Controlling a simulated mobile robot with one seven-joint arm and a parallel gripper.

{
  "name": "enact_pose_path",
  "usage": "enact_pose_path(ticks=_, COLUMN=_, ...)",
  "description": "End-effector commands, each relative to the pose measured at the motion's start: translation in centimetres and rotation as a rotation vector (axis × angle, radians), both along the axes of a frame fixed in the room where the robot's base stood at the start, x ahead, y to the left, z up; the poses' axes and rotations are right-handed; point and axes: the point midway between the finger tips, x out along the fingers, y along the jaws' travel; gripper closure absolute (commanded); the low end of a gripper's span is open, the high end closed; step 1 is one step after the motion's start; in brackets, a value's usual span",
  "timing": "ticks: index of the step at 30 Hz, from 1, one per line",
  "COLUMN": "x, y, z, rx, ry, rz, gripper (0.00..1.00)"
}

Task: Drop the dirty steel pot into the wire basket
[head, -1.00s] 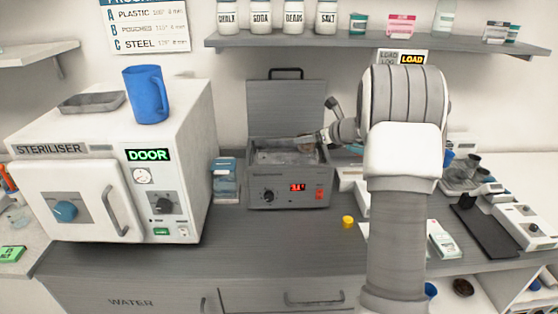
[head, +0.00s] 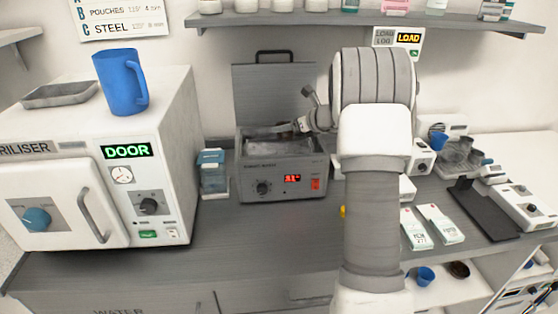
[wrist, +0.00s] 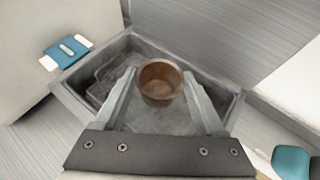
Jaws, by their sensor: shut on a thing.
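The steel pot (wrist: 160,82) is small and round, brown-stained inside, and its open top faces the wrist camera. My gripper (wrist: 160,76) is shut on it, one finger on each side. The pot is over the open tank of the grey bath (head: 282,172); how high above the tank floor I cannot tell. The wire basket (wrist: 103,72) shows as thin wires in the tank, left of the pot in the wrist view. Its extent under the pot is unclear. In the head view my gripper (head: 302,126) reaches in over the tank's right part, and the pot is not clear there.
The bath's raised lid (head: 275,88) stands behind the tank. A white steriliser (head: 105,165) with a blue jug (head: 120,82) on top is at left. A blue-topped container (head: 213,175) stands between steriliser and bath. The counter before the bath is mostly clear.

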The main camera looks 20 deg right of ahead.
Motion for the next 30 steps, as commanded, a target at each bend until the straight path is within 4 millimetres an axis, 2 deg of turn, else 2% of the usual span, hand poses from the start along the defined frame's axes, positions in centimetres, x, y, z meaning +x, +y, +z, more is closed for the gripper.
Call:
enact_pose_path(ticks=1, x=0.0, y=0.0, z=-1.3, rx=0.0, ry=0.0, rz=0.0, gripper=0.83)
enact_pose_path(ticks=6, x=0.0, y=0.0, z=-2.7, rx=0.0, ry=-0.001, rz=0.0, gripper=0.83)
enact_pose_path(ticks=15, x=0.0, y=0.0, z=-2.7, rx=0.0, ry=-0.001, rz=-0.001, gripper=0.83)
enact_pose_path(ticks=16, x=0.0, y=0.0, z=-2.7, rx=0.0, ry=-0.001, rz=-0.001, gripper=0.26)
enact_pose_path(ticks=18, x=0.0, y=0.0, z=-2.7, rx=0.0, ry=-0.001, rz=-0.001, gripper=0.14)
enact_pose_path(ticks=21, x=0.0, y=0.0, z=-2.7, rx=0.0, ry=-0.001, rz=-0.001, gripper=0.0)
enact_pose_path(ticks=30, x=-0.4, y=-0.2, z=-2.5, rx=0.0, ry=-0.001, rz=-0.001, gripper=0.0)
